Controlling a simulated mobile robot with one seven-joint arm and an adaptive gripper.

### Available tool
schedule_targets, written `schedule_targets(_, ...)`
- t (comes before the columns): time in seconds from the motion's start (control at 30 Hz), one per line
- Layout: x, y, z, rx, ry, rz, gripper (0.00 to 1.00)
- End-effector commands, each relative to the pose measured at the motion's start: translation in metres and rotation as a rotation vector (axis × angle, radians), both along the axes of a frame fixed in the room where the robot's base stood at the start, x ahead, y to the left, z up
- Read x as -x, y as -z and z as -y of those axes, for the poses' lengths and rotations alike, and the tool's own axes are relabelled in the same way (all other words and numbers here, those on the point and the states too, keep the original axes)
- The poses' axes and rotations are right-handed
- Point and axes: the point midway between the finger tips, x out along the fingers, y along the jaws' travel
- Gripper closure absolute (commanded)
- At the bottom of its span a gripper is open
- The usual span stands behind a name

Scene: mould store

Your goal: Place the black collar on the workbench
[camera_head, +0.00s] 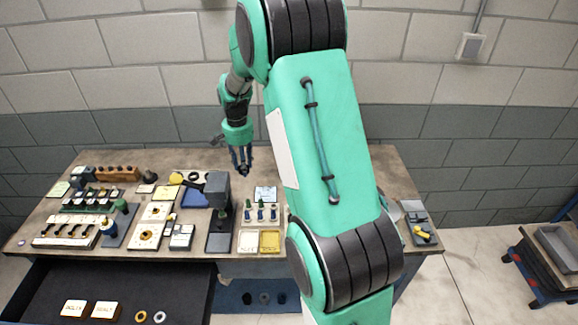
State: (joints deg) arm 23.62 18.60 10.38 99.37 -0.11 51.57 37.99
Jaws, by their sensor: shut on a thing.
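My gripper (242,162) points down over the back middle of the workbench (195,160). Its fingers are shut on a small dark thing at their tips, which looks like the black collar (243,171). The collar is mostly covered by the fingers. I cannot tell whether it touches the bench top or hangs just above it.
A dark upright press (218,190) stands just left of the gripper, and a white card (265,193) lies near it. Trays and parts crowd the left half. An open drawer (180,285) juts out at the front left. A cart (560,255) stands at the right.

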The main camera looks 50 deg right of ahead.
Motion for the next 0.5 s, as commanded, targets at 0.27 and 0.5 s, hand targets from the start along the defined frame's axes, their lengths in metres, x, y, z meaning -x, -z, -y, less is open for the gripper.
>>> schedule_targets(0.27,0.024,0.001,0.087,0.000,0.168,-0.001,0.98)
schedule_targets(0.5,0.044,0.004,0.135,0.000,0.263,0.000,0.98)
